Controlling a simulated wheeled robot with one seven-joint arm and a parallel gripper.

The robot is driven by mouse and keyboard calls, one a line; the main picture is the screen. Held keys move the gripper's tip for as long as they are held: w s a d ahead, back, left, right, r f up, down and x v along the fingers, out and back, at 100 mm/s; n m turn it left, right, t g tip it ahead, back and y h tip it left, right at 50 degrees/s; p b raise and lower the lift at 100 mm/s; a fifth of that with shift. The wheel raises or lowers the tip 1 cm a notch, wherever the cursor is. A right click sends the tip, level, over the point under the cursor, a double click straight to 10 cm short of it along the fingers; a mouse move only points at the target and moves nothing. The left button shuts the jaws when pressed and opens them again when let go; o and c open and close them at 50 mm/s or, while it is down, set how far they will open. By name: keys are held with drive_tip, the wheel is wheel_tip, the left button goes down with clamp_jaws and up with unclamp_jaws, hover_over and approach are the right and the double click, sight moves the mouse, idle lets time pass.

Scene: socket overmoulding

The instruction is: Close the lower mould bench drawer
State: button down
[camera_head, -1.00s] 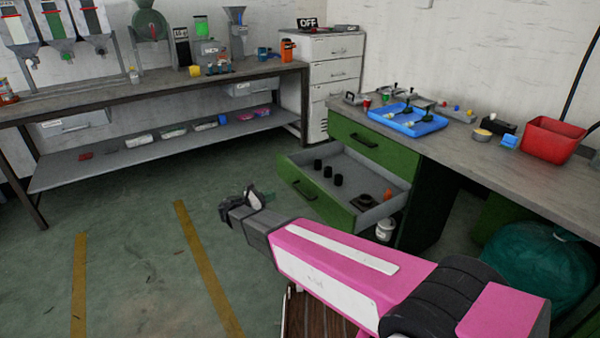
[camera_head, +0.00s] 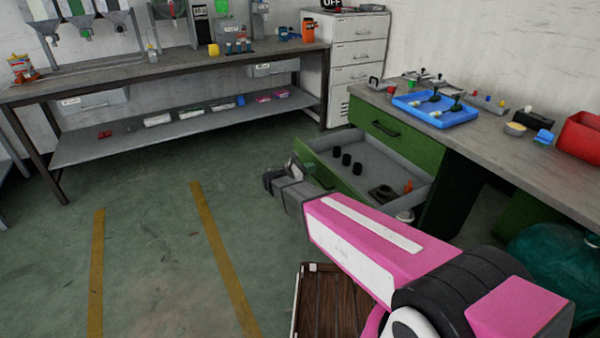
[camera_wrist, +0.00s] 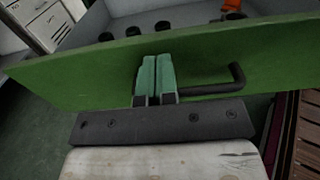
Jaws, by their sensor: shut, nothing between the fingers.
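The lower drawer (camera_head: 418,206) of the green mould bench stands pulled out, with several black cylinders and a dark ring-shaped part inside. Its green front panel (camera_wrist: 75,75) crosses the wrist view, with the dark bar handle (camera_wrist: 215,86) just right of my fingers. My gripper (camera_head: 270,179) is in front of the drawer's left side in the head view. In the wrist view my gripper (camera_wrist: 156,62) is shut and empty, its green fingertips against or very near the front panel. I cannot tell whether they touch. The handle is hidden behind my arm in the head view.
The upper green drawer (camera_head: 388,128) is shut. The bench top (camera_head: 500,150) above it holds a blue tray (camera_head: 418,115) and a red bin (camera_head: 583,138). A long workbench (camera_head: 150,72) stands at the back left. The floor (camera_head: 150,240) left of my arm is clear.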

sight(322, 164)
drive_tip(key=shift+x, duration=1.75)
drive_tip(key=x, duration=2.8)
drive_tip(key=shift+w, duration=0.2)
drive_tip(key=shift+d, duration=0.15)
